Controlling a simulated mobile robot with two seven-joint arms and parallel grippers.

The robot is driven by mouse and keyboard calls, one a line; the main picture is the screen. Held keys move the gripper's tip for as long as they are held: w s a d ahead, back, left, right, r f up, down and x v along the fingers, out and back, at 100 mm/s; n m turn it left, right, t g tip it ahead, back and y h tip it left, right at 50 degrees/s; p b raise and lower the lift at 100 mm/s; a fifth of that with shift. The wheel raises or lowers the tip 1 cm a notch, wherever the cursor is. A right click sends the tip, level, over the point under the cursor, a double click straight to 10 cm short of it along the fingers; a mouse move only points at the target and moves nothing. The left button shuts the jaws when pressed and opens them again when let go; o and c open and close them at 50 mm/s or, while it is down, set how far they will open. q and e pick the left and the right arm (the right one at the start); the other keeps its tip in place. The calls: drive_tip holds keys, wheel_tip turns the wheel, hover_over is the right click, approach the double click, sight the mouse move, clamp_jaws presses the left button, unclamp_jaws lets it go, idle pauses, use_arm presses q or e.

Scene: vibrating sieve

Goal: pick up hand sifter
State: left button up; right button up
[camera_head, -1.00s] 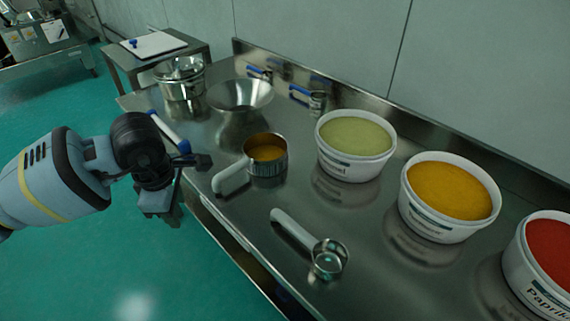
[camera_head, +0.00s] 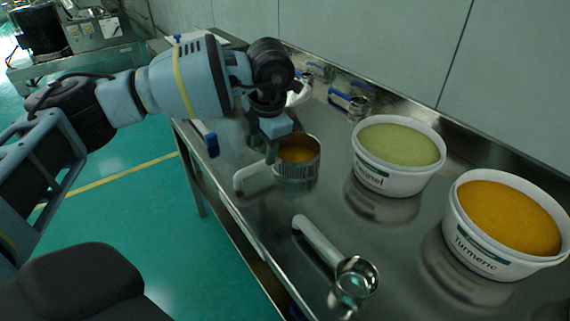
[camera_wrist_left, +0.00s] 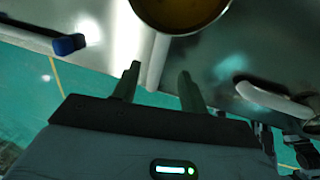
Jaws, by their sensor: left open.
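The hand sifter (camera_head: 296,172), a round metal cup with a white handle (camera_head: 252,178), stands on the steel table and holds orange powder. My left gripper (camera_head: 271,152) is open, low over the table at the sifter's handle side. In the left wrist view the open fingers (camera_wrist_left: 158,72) are on either side of the white handle (camera_wrist_left: 158,60), with gaps left and right. The sifter's metal rim and powder (camera_wrist_left: 182,10) show at the top edge there. My right gripper is not in view.
A small metal scoop with a white handle (camera_head: 318,240) lies nearer on the table. White tubs of green powder (camera_head: 384,178) and turmeric (camera_head: 480,258) stand to the right. A blue-ended tool (camera_head: 210,141) lies by the table's left edge. My left arm hides much of the table's far end.

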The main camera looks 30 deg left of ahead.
sight(262, 162)
use_arm(q)
drive_tip(key=shift+w+a+f, duration=0.1)
drive_tip(key=shift+a+f, duration=0.15)
drive_tip(key=shift+f, duration=0.9)
drive_tip(key=shift+w+a+f, duration=0.1)
drive_tip(key=shift+a+f, duration=0.15)
drive_tip(key=shift+f, duration=0.9)
drive_tip(key=shift+w+a+f, duration=0.1)
drive_tip(key=shift+a+f, duration=0.15)
drive_tip(key=shift+f, duration=0.9)
clamp_jaws()
